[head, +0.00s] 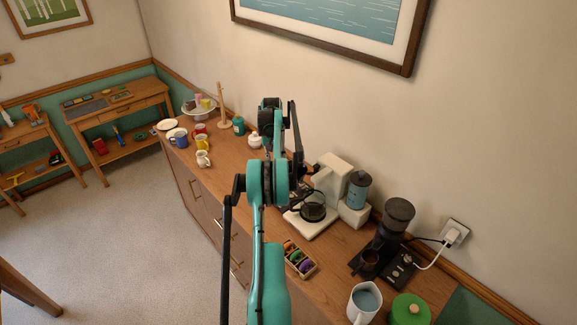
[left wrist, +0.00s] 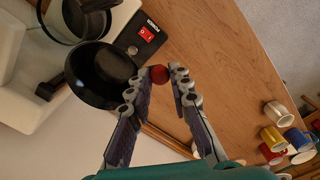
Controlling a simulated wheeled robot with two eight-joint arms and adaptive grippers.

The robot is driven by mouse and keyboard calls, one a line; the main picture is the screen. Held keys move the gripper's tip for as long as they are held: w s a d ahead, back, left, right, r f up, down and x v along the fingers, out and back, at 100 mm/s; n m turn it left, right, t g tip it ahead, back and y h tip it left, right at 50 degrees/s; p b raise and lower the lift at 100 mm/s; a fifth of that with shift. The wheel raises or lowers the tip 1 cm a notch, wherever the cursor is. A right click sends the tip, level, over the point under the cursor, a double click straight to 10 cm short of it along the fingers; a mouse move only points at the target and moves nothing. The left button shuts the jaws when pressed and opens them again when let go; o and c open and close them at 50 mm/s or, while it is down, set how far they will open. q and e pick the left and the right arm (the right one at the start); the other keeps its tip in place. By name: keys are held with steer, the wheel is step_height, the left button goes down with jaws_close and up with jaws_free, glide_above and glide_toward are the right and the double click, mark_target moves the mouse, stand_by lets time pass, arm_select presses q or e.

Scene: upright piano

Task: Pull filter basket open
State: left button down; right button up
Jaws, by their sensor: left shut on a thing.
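The cream coffee maker (head: 335,175) stands on the wooden counter, with its glass carafe (head: 313,212) at its base. The left wrist view shows the round black filter basket (left wrist: 100,78) beside the cream body (left wrist: 25,95), with a red knob (left wrist: 160,74) on its right side. My left gripper (left wrist: 167,76) has its fingertips around that red knob and is shut on it. In the head view my teal left arm crosses the middle and hides part of the coffee maker's front; the fingertips are not clear there. My right gripper is in neither view.
A grinder (head: 390,230), a milk jug (head: 364,300) and a green-lidded canister (head: 408,310) stand at the right. A box of capsules (head: 300,259) lies before the coffee maker. Mugs (head: 200,141) and a bowl (head: 196,108) stand at the far end.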

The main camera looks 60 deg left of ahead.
arm_select(q)
steer(key=shift+w+a+m, duration=0.3)
steer(key=shift+a+m, duration=0.2)
steer(key=shift+a, duration=0.25)
steer(key=c, duration=1.4)
jaws_free()
steer(key=shift+o, duration=0.2)
steer(key=shift+r, duration=0.1)
step_height(320, 180, up, 7)
steer(key=shift+r, duration=0.15)
